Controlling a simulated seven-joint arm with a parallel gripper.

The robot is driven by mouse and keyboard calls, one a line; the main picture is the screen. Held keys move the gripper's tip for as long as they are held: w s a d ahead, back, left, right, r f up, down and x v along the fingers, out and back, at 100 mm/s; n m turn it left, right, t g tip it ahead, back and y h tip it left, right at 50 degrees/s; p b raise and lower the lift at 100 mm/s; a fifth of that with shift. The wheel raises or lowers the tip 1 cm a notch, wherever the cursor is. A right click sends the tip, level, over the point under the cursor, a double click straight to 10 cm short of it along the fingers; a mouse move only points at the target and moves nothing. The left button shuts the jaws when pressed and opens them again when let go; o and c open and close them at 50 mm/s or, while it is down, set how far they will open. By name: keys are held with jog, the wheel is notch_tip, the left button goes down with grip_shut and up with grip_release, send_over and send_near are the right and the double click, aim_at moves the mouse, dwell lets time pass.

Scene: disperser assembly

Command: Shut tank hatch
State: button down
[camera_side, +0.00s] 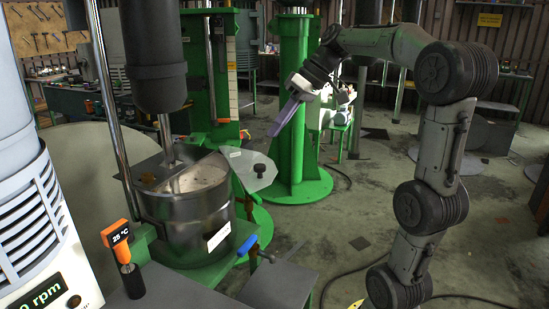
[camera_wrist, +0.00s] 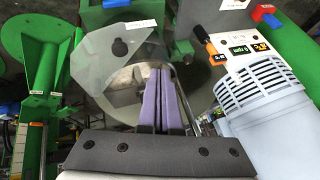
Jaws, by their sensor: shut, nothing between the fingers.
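The steel tank (camera_side: 190,212) stands at the left on a green stand, with liquid visible through its open top. Its hatch (camera_side: 252,169) is a clear plate with a black knob (camera_side: 259,170), swung out to the right of the tank. In the wrist view the hatch (camera_wrist: 118,52) lies at upper left, beside the tank mouth (camera_wrist: 150,80). My gripper (camera_side: 279,129) has long purple fingers, held above and to the right of the hatch, apart from it. In the wrist view the fingers (camera_wrist: 160,72) are together and empty, and they hide part of the tank.
A vertical shaft and black motor housing (camera_side: 152,60) rise over the tank. An orange thermometer (camera_side: 117,235) and a white unit with a display (camera_side: 30,220) stand at the left front. A green column (camera_side: 295,100) stands behind my gripper.

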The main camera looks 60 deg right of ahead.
jog(key=d+f+m, duration=0.1)
jog(key=d+m, duration=0.1)
jog(key=d, duration=0.7)
jog(key=m, duration=0.2)
send_over(274, 175)
jog(key=shift+t+h, duration=0.3)
jog(key=shift+h, duration=0.1)
jog(key=shift+d+f, duration=0.1)
jog(key=shift+f, duration=5.25)
